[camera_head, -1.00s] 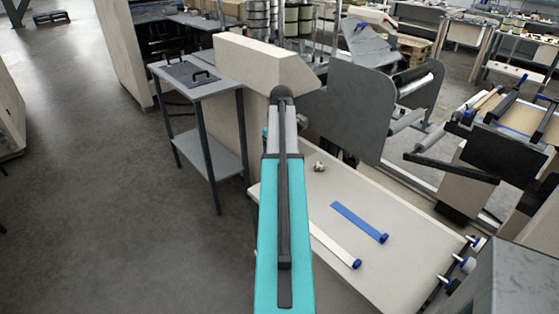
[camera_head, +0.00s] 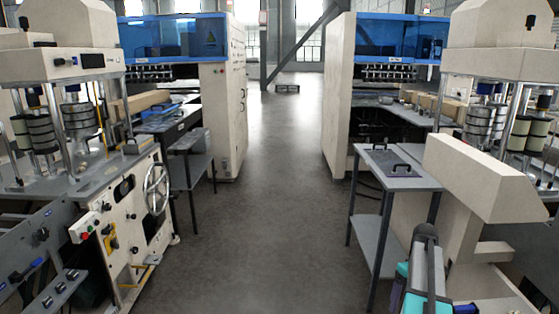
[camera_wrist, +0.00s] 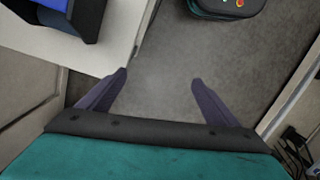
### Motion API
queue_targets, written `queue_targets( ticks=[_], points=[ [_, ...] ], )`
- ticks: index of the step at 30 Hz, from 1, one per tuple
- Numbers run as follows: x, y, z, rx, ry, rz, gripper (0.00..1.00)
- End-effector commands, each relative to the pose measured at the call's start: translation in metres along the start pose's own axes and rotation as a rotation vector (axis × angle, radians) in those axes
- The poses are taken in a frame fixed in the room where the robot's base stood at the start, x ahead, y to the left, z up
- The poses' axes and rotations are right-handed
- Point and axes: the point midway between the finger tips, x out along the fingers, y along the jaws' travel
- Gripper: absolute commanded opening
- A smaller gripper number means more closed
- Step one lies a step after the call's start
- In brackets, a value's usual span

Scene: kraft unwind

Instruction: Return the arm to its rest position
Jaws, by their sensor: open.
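My gripper (camera_wrist: 159,80) shows in the wrist view with its two dark purple fingers spread wide apart. Nothing is between them; bare grey floor lies beyond. In the head view my arm (camera_head: 428,275), teal and grey, reaches in from the bottom right, beside a small grey side table. The gripper's fingers cannot be made out there.
A grey side table (camera_head: 387,176) with a dark handled plate on top stands right of the aisle. A beige machine cover (camera_head: 482,178) is close beyond my arm. A machine with a handwheel (camera_head: 157,188) stands left. The aisle floor (camera_head: 272,200) between is clear.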

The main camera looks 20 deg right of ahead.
Motion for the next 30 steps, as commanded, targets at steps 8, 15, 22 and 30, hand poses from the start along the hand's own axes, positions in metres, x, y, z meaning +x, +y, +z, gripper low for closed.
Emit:
queue_targets(
  ticks=[8,15,22,30],
  points=[
    [0.084,-0.093,-0.022,-0.137,-0.102,-0.048,0.84],
    [0.151,-0.168,-0.021,-0.232,-0.183,-0.072,0.84],
    [0.213,-0.234,-0.004,-0.302,-0.26,-0.081,0.84],
    [0.278,-0.302,0.034,-0.361,-0.347,-0.077,0.84]
  ],
)
